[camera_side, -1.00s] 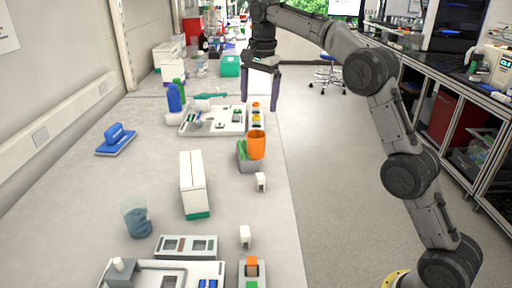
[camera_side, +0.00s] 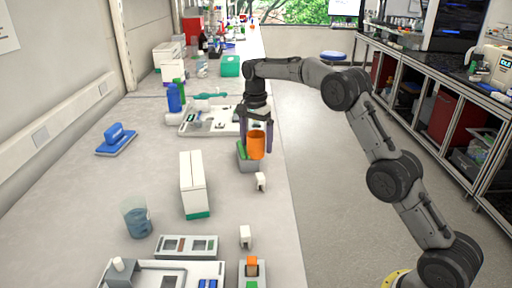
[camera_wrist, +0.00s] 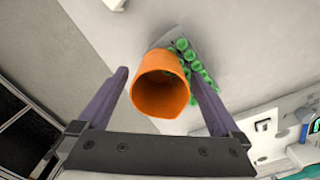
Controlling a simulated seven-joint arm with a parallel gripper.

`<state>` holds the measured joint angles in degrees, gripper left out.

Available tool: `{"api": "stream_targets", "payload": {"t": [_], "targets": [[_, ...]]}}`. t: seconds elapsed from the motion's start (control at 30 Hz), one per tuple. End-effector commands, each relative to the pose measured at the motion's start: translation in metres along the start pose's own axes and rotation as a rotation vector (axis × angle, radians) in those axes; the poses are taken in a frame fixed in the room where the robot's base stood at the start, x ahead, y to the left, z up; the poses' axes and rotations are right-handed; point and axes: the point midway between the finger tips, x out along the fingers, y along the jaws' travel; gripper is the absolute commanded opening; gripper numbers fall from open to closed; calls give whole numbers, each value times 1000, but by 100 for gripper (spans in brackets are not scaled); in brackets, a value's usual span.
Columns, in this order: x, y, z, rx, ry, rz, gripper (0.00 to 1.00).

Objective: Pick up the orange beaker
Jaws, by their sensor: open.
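The orange beaker (camera_side: 256,146) stands upright at the grey rack (camera_side: 249,165) with green pieces, near the right edge of the bench. In the wrist view the orange beaker (camera_wrist: 160,86) shows its open mouth between my two fingers. My gripper (camera_side: 257,150) is open, with purple fingers on either side of the beaker. In the wrist view my gripper (camera_wrist: 162,80) has gaps on both sides of the beaker, so I see no contact. How the beaker's base rests is hidden.
A white box (camera_side: 193,184) stands left of the rack. A small white block (camera_side: 261,181) lies in front of it. A white tray (camera_side: 190,130) with parts lies behind. A blue-tinted glass beaker (camera_side: 137,217) stands front left. The bench's right edge is close by.

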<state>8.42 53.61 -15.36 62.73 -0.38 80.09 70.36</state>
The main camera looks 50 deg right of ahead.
Motion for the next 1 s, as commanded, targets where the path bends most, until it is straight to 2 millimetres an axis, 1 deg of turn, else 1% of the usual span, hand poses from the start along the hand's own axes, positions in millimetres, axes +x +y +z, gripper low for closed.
{"api": "stream_targets", "payload": {"t": [0.1,0.33,0.37,0.4,0.47,0.5,0.57,0.6,0.67,0.7,0.8,0.83,0.87,1.0], "targets": [[8,0,0,0,0,0,100],[9,0,0,0,0,0,100],[9,0,0,0,0,0,96],[9,0,0,0,0,0,89],[9,0,0,0,0,0,78],[9,0,0,0,0,0,71],[9,0,0,0,0,0,60],[9,0,0,0,0,0,53],[9,0,0,0,0,0,42],[9,0,0,0,0,0,35],[9,0,0,0,0,-1,18],[9,0,0,0,0,-1,18],[9,0,0,0,0,-1,9],[9,0,0,0,0,-1,9]]}}
